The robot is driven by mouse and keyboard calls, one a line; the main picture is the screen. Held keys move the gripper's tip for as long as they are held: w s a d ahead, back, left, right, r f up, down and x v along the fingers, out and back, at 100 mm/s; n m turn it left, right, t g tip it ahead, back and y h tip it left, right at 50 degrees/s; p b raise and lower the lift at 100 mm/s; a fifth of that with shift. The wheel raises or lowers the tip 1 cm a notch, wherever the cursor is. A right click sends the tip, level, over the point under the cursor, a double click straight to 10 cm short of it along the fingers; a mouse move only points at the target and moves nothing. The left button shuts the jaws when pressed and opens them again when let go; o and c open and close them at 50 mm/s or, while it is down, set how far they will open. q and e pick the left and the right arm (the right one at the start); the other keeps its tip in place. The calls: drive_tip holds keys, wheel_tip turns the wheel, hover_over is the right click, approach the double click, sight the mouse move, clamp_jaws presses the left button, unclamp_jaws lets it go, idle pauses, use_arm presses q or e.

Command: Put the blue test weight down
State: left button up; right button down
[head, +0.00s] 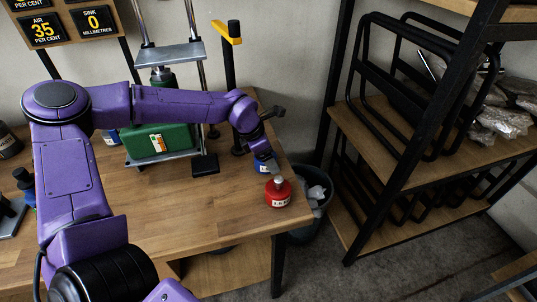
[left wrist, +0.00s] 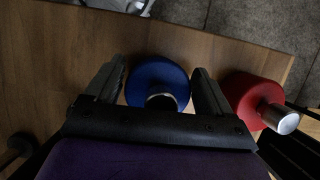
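The blue test weight (head: 262,166) stands on the wooden bench near its right end, just behind a red weight. In the left wrist view the blue weight (left wrist: 158,80), with its metal knob, lies between the fingers of my left gripper (left wrist: 160,85). The fingers are spread wide, one on each side of it, with thin gaps showing. In the head view my left gripper (head: 263,150) comes down over the weight and hides its top. The blue weight looks at about the same level as the red one. My right gripper is not in view.
The red weight (head: 278,192) stands close beside, near the bench's right edge; it also shows in the left wrist view (left wrist: 256,100). A green block (head: 150,142) in a press frame stands behind. A bin (head: 312,195) and a black shelf rack (head: 400,150) are right. The bench front is clear.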

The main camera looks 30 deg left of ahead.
use_arm(q)
drive_tip(key=shift+o, duration=0.8)
drive_tip(key=shift+d+r, duration=0.1)
drive_tip(key=shift+r, duration=0.05)
drive_tip(key=v, duration=1.2)
